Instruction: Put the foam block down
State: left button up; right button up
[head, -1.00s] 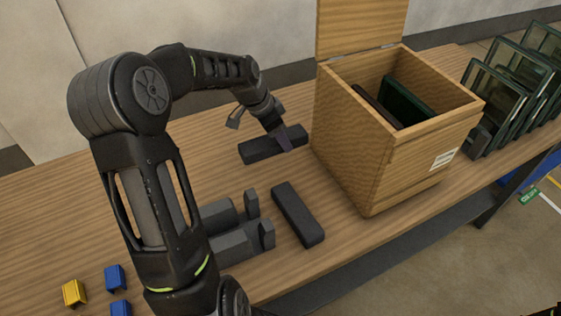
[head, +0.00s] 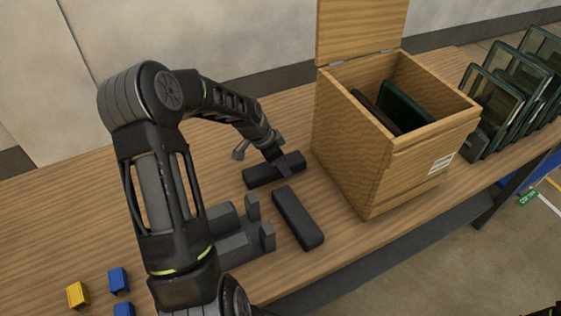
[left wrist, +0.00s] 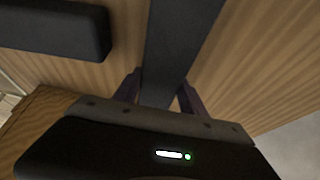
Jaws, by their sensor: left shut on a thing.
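My left gripper (head: 284,163) is shut on a dark grey foam block (head: 262,175), a long bar left of the wooden box. The held block (left wrist: 180,45) runs up between the two fingers in the left wrist view. It looks level and close to the tabletop; I cannot tell whether it touches. A second, similar dark block (head: 298,218) lies on the table just in front of it, apart from it, and shows at the upper left of the left wrist view (left wrist: 50,28). My right gripper is not in view.
An open wooden box (head: 345,155) with dark panels inside stands right of the blocks. A grey stepped fixture (head: 235,245) sits left of the second block. Framed panels (head: 490,115) stand in a row at right. Small yellow (head: 78,294) and blue (head: 118,279) pieces lie front left.

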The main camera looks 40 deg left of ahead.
aim_at(266, 168)
pick_arm(q)
jog(key=shift+f, duration=0.2)
jog(key=o, duration=1.3)
jog(key=shift+r, duration=0.1)
jog(key=shift+r, duration=0.2)
jog(key=shift+s+a+r, duration=0.15)
jog(key=shift+r, duration=0.15)
jog(key=b+v, duration=0.1)
jog(key=v, duration=1)
jog(key=shift+s+b, duration=0.15)
jog(key=shift+b, duration=0.2)
